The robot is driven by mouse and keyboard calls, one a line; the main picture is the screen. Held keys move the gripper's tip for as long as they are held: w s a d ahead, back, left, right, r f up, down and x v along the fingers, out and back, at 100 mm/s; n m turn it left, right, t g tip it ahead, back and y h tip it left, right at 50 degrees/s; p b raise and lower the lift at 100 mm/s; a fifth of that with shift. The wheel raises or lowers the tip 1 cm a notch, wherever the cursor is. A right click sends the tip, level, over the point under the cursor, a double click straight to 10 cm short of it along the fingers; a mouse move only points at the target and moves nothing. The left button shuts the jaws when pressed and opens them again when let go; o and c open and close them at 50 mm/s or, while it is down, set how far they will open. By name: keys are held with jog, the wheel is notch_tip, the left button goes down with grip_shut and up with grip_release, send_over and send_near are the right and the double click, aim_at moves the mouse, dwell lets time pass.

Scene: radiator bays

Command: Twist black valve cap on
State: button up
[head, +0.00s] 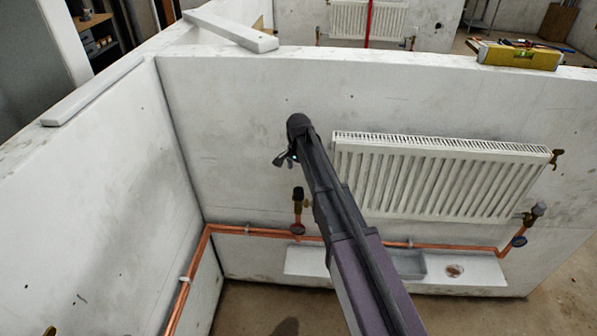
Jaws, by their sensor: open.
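My gripper (283,160) is at the end of my arm, in front of the wall to the left of the radiator. It is small in this view, with its fingers pointing down and left, open; nothing shows between them. Below it, a brass valve (298,207) stands upright on the copper pipe, with a dark top (297,193) that looks like the black valve cap. I cannot tell how firmly it sits. The gripper is above this valve and apart from it in the picture. Another valve (531,217) with a grey top is at the radiator's lower right.
A white radiator (440,180) hangs on the wall behind my arm. Copper pipe (350,242) runs low along the wall. Below it, a white ledge (480,283) holds a grey tray (409,265) and a small round brown item (454,271). A yellow level (519,55) lies on the wall top.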

aim_at(299, 189)
jog(key=shift+f+b, duration=4.55)
jog(key=shift+f, duration=0.25)
jog(key=c, duration=1.2)
jog(key=shift+f, duration=0.1)
jog(key=m, duration=1.2)
jog(key=shift+w, duration=0.1)
